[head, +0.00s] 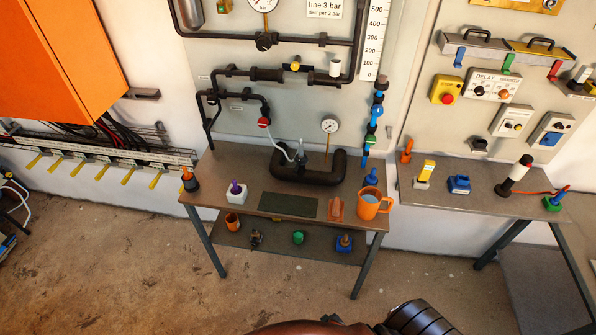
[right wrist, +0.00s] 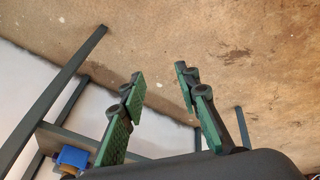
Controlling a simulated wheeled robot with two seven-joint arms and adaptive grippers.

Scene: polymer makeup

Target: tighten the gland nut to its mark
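A dark U-shaped pipe piece (head: 338,172) sits on the brown workbench (head: 222,166), with a small upright fitting (head: 300,155) in its middle and a white hose running to it. A gland nut and its mark are too small to make out there. My right gripper (right wrist: 160,75) shows in the right wrist view. Its two green-padded fingers stand well apart with nothing between them, over the floor near the bench legs. Its fingers are not visible in the head view. My left gripper is in neither view.
On the bench are an orange mug (head: 369,207), a white block with a purple top (head: 236,193) and a dark green mat (head: 287,205). A lower shelf holds several small items, including a blue one (head: 344,242). A second bench (head: 480,200) stands right. Floor in front is clear.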

